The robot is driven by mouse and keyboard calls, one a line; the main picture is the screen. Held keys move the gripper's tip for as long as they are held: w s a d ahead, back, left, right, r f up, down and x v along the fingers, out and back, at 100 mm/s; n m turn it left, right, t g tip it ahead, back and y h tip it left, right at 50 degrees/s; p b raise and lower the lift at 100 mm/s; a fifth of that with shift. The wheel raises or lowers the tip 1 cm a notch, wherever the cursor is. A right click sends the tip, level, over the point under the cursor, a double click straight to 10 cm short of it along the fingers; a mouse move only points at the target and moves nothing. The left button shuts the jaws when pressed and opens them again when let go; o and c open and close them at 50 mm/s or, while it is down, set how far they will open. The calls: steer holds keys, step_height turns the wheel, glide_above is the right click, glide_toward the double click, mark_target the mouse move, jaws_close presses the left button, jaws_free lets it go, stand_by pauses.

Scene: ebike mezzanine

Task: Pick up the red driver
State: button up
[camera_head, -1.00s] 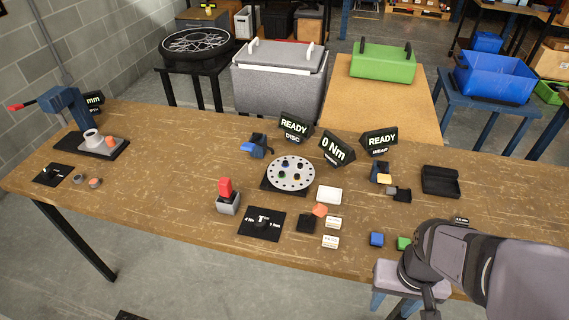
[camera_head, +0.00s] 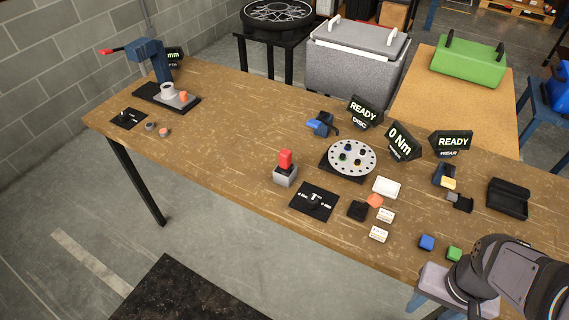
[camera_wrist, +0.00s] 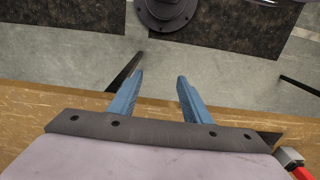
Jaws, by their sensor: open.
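The red driver (camera_head: 285,160) stands upright in a small grey block holder (camera_head: 285,176) on the front middle of the wooden bench in the head view. My gripper (camera_wrist: 159,80) shows in the wrist view with its two blue fingers apart and nothing between them. In the head view my arm is at the lower right, well to the right of the red driver, and the fingertips are mostly hidden. In the wrist view a red and grey thing at the lower right edge is cut off, and I cannot tell what it is.
Right of the driver are a black T-marked pad (camera_head: 314,202), a round perforated disc (camera_head: 351,158), small blocks and READY signs (camera_head: 364,112). A blue press (camera_head: 152,62) stands at the far left. The bench (camera_head: 225,130) is clear between press and driver.

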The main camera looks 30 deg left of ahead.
steer(key=shift+o, duration=0.2)
steer(key=w+a+r+n+p, duration=0.1)
steer(key=w+a+r+n, duration=0.15)
steer(key=w+n, duration=0.3)
steer(key=w+a+r+n, duration=0.2)
steer(key=w+a+n, duration=0.2)
steer(key=w, duration=0.2)
step_height(320, 180, up, 3)
steer(key=n+t+p, duration=0.4)
steer(key=n, duration=2.3)
glide_above(284, 153)
steer(key=s, duration=0.3)
steer(key=shift+w+a+r+m, duration=0.1)
steer(key=shift+w+m, duration=0.05)
steer(key=shift+m, duration=0.1)
steer(key=shift+p+x, duration=0.3)
steer(key=shift+x, duration=0.8)
steer(key=shift+w+f+p, duration=0.25)
steer(key=shift+w+p, duration=0.05)
steer(key=shift+p, duration=0.2)
steer(key=shift+t, duration=0.3)
steer(key=shift+p+x, duration=1.1)
steer(key=shift+x, duration=1.1)
